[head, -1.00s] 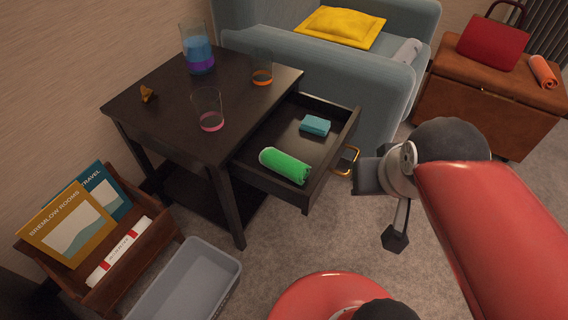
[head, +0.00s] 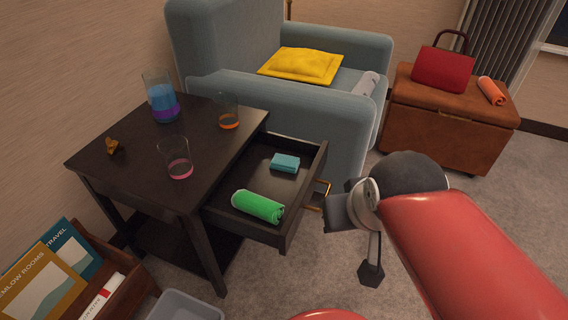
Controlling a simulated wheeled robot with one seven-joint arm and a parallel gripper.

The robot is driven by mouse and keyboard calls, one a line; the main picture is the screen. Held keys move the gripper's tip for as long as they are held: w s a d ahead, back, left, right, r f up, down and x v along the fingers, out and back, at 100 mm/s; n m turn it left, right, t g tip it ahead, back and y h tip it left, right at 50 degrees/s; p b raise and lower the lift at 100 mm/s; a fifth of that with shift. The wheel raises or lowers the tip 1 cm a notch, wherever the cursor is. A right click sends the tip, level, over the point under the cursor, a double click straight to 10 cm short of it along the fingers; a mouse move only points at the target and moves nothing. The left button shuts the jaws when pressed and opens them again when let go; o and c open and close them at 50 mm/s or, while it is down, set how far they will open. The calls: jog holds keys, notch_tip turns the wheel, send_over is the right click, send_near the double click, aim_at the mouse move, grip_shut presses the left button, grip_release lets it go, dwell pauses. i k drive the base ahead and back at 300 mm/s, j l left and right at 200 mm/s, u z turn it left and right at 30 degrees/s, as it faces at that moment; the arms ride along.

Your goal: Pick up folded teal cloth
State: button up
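The folded teal cloth (head: 285,163) lies flat in the open drawer (head: 293,212) of the dark side table, toward the drawer's back right. A rolled green cloth (head: 258,206) lies in the same drawer, nearer to me. My gripper (head: 352,240) is outside the drawer, to the right of its front and the brass handle. It is apart from the teal cloth. One dark finger hangs down and a dark block shows at the left; the finger gap is not clear.
The side table (head: 125,168) holds a blue-purple glass (head: 162,97), a pink one (head: 177,158) and an orange one (head: 228,112). A blue armchair (head: 235,55) stands behind the drawer. A magazine rack and grey bin (head: 187,306) are at lower left. Carpet is open at right.

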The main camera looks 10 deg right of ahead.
aim_at(282, 162)
jog(key=u, duration=3)
jog(key=z, duration=2.85)
jog(key=i+l+u, duration=0.1)
jog(key=l, duration=0.35)
jog(key=i+l, duration=0.15)
jog(key=l, duration=0.3)
jog(key=i+l+u, duration=0.15)
jog(key=l, duration=0.3)
jog(key=i+l+u, duration=0.1)
jog(key=l, duration=0.35)
jog(key=u, duration=1.45)
